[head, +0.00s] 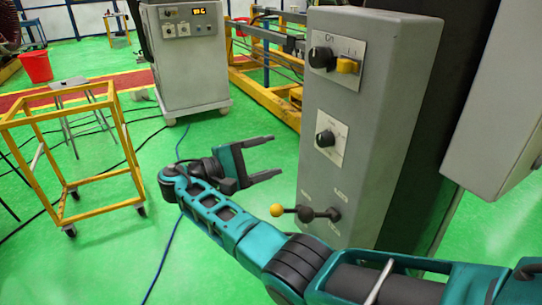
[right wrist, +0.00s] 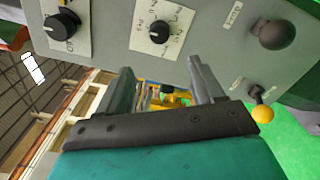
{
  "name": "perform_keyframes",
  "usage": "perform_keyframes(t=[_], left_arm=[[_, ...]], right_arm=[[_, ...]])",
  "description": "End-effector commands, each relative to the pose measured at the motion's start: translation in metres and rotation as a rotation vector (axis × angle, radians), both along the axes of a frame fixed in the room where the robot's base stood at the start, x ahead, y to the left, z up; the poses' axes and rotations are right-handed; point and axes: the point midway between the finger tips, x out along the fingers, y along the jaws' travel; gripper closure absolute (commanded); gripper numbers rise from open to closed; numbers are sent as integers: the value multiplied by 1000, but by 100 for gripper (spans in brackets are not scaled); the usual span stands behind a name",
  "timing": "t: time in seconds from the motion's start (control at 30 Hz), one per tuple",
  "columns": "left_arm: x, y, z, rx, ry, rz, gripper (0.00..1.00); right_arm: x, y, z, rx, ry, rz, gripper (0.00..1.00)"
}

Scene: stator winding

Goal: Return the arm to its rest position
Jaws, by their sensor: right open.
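My right arm comes in from the lower right in the head view and passes in front of the grey control cabinet (head: 375,120). My right gripper (head: 277,157) is open and empty, in the air to the left of the cabinet. In the right wrist view its two fingers (right wrist: 158,78) stand apart with nothing held between them. The lever with the yellow ball (head: 277,210) is below the gripper on the cabinet front, apart from the fingers. It also shows in the right wrist view (right wrist: 263,113). My left gripper is not in view.
The cabinet front carries an upper black knob (head: 321,57), a yellow switch (head: 347,65) and a lower knob (head: 325,138). A yellow frame cart (head: 71,191) stands at left, a grey wheeled cabinet (head: 190,65) behind.

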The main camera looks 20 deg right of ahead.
Motion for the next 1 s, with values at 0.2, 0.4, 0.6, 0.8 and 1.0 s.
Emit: perform_keyframes(t=[0.2,0.4,0.6,0.8,1.0], left_arm=[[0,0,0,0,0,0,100],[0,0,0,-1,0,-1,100],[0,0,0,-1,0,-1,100],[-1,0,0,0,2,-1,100],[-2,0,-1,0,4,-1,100]], right_arm=[[0,0,0,0,0,0,33],[0,-4,-18,37,15,28,33],[-13,-18,-129,302,58,199,33],[-56,-13,-248,695,-6,374,33],[-118,7,-315,1077,-183,477,33]])
